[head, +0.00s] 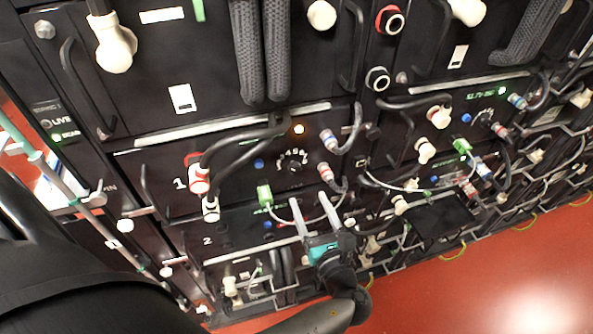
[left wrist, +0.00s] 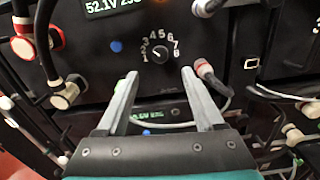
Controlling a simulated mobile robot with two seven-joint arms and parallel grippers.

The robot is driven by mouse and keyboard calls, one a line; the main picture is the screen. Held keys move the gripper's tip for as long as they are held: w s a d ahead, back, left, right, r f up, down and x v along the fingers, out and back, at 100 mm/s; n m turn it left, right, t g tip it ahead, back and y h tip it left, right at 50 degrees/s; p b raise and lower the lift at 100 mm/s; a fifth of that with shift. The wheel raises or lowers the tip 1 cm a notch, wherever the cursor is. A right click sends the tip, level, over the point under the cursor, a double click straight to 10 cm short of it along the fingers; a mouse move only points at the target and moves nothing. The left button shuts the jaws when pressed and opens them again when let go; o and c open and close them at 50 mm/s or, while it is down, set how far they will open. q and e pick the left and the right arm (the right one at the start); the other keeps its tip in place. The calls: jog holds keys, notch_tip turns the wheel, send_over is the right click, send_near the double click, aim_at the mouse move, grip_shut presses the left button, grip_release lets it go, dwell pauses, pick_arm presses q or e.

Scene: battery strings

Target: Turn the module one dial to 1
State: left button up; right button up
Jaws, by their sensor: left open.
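The module marked 1 (head: 180,184) is a black panel in the rack. Its small black dial (head: 295,163) has white numbers around its upper side. In the left wrist view the dial (left wrist: 160,54) sits a little beyond the fingertips, with a scale from 1 to 8. A small light mark shows on its left part, but its exact setting is too small to read surely. My left gripper (head: 313,203) is open and empty, just below the dial in the head view. In the left wrist view its fingers (left wrist: 158,73) straddle the space below the dial, apart from it. My right gripper is not seen.
Black cables with red-and-white plugs (head: 199,182) stand left of the dial. Grey connectors (head: 328,141) with a looping cable stand close on its right. Red floor (head: 480,275) is open at lower right.

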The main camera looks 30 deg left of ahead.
aim_at(296, 170)
pick_arm(q)
jog(key=b+x, duration=0.2)
jog(key=x, duration=0.8)
jog(key=shift+w+a, duration=0.1)
jog(key=shift+w, duration=0.1)
grip_shut()
